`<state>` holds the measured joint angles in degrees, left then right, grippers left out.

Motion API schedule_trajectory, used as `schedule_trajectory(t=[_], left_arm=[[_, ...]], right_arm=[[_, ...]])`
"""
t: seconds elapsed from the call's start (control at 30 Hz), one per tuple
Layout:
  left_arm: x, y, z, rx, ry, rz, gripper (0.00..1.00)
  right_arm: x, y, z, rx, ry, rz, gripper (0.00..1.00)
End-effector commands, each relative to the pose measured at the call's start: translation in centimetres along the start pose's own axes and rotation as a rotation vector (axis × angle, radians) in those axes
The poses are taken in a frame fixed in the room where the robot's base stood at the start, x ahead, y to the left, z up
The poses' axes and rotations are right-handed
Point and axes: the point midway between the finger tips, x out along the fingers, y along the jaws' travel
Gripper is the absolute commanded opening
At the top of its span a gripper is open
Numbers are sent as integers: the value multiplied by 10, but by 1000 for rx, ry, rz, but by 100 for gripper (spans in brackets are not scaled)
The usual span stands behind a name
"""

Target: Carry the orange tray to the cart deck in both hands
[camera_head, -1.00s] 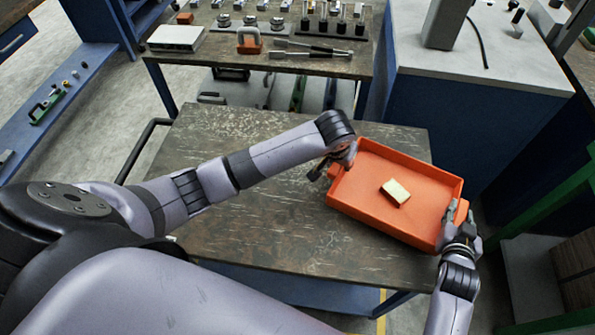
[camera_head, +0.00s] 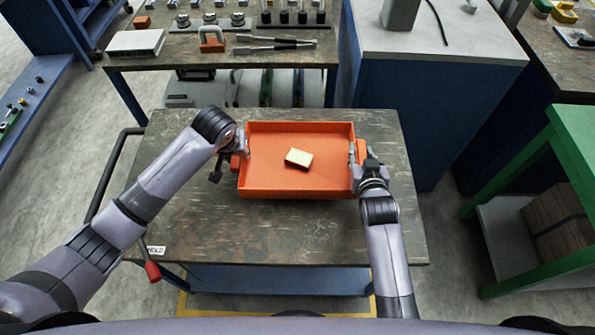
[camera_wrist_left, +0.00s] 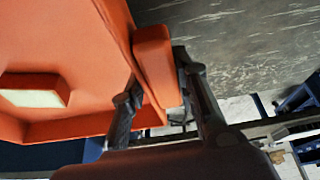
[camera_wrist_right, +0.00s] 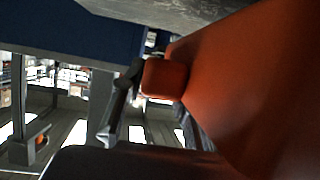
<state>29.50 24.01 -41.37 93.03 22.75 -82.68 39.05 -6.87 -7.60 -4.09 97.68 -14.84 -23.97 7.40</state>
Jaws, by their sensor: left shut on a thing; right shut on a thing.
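The orange tray (camera_head: 272,187) is over the dark worn cart deck (camera_head: 300,230), toward its far side, roughly square to my body. A small cream block (camera_head: 299,158) lies inside it. My left gripper (camera_head: 238,150) is shut on the tray's left handle; the left wrist view shows the fingers on either side of the orange handle (camera_wrist_left: 155,68). My right gripper (camera_head: 359,158) is shut on the right handle, which also shows in the right wrist view (camera_wrist_right: 165,78). I cannot tell whether the tray's underside touches the deck.
A bench (camera_head: 225,60) with tools stands beyond the cart. A blue cabinet with a grey top (camera_head: 430,45) is at the back right. A green-framed shelf (camera_head: 560,140) stands at the right. The deck's near part is bare.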

Motion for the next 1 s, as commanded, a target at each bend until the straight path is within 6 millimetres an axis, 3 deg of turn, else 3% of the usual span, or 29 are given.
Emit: schedule_trajectory(t=[0.43,1.0], left_arm=[[2,-1,0,1,2,-2,0],[26,-1,10,1,2,-3,0]], right_arm=[[1,1,0,-1,6,2,0],[11,1,24,-1,6,2,0]])
